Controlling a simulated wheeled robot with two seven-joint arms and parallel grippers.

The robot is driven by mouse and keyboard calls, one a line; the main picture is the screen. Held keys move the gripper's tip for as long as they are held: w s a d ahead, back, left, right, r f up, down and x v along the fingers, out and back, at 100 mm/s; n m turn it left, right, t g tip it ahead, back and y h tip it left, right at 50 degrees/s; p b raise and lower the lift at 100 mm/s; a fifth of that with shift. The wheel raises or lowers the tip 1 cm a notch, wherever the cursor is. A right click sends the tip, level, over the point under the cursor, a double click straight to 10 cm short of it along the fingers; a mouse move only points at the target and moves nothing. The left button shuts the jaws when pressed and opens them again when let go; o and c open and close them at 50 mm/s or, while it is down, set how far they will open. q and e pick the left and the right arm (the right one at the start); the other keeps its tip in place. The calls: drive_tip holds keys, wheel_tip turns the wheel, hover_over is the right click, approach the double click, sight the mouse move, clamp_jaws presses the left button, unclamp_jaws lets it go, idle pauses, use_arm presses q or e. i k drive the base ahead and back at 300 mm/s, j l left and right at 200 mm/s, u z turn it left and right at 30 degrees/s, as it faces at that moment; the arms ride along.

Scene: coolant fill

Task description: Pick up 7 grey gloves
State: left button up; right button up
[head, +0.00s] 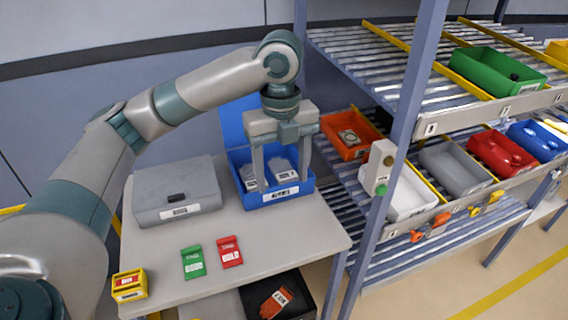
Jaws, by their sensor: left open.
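A blue box (267,199) with its lid raised at the back stands on the grey table (240,235). Light grey items that look like gloves lie inside it, one at the left (248,174) and one near the middle (279,168); the gripper partly hides them. My left gripper (283,183) points straight down into the box, its two fingers apart, one on each side of the middle item. I cannot tell whether the fingers touch anything. My right gripper is not in view.
A closed grey case (180,194) stands left of the box. A green packet (193,262), a red packet (229,251) and a yellow box (129,285) lie in front. A rack post (408,100) and roller shelves with bins stand close on the right.

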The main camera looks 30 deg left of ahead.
sight(283, 172)
drive_tip(key=i+j, duration=0.35)
drive_tip(key=i, duration=0.15)
drive_tip(key=i+j, duration=0.35)
drive_tip(key=i, duration=0.15)
